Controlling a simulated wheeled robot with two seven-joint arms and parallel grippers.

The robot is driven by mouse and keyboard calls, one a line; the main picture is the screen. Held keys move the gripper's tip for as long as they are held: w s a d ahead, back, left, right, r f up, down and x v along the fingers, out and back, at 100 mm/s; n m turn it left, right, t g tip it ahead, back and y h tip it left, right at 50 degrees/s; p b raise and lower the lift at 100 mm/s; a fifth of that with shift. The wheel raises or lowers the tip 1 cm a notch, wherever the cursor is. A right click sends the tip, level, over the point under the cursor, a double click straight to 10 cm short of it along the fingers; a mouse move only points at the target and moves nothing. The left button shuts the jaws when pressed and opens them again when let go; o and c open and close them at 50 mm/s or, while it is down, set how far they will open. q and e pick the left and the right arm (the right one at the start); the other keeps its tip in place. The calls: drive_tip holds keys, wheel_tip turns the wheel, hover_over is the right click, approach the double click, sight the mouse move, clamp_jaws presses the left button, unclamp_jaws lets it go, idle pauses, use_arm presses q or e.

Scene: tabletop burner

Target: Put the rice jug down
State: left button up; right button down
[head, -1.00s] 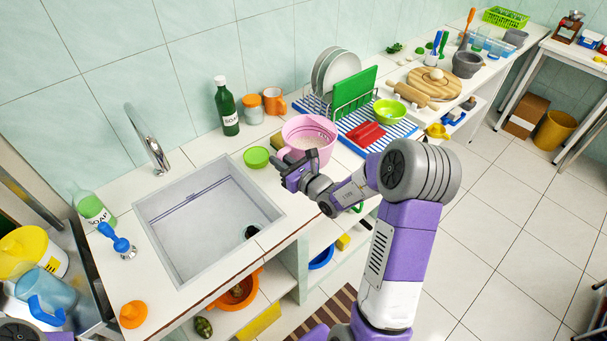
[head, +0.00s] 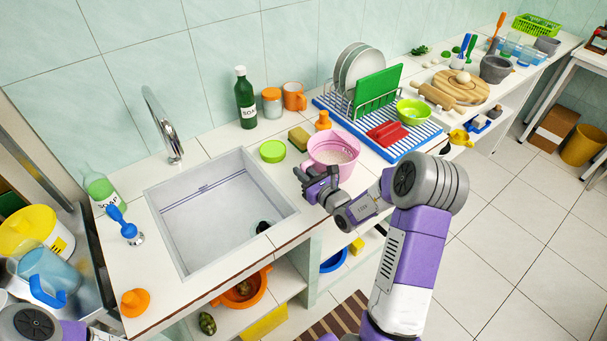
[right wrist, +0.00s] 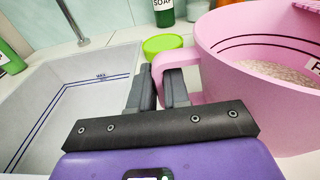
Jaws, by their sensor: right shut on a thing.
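The rice jug (head: 331,147) is pink with pale rice inside. It is upright at the counter's front, right of the sink. In the right wrist view, the jug (right wrist: 240,75) fills the right side, with the rice (right wrist: 275,72) showing level. My right gripper (head: 314,180) is shut on the jug's handle (right wrist: 176,60), coming from the front left of the jug. The jug's underside is hidden in part, so I cannot tell surely whether it touches the counter. My left gripper is not in view; only part of my left arm shows at lower left.
The sink (head: 220,210) lies left of the jug. A green bowl (head: 272,151), a sponge (head: 299,138) and an orange bottle (head: 323,121) stand close behind it. The blue-striped dish rack mat (head: 418,140) is close on the right.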

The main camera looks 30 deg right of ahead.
drive_tip(key=shift+r, duration=0.2)
drive_tip(key=c, duration=1.5)
unclamp_jaws()
drive_tip(key=shift+f, duration=0.25)
drive_tip(key=o, duration=0.4)
drive_tip(key=shift+r, duration=0.1)
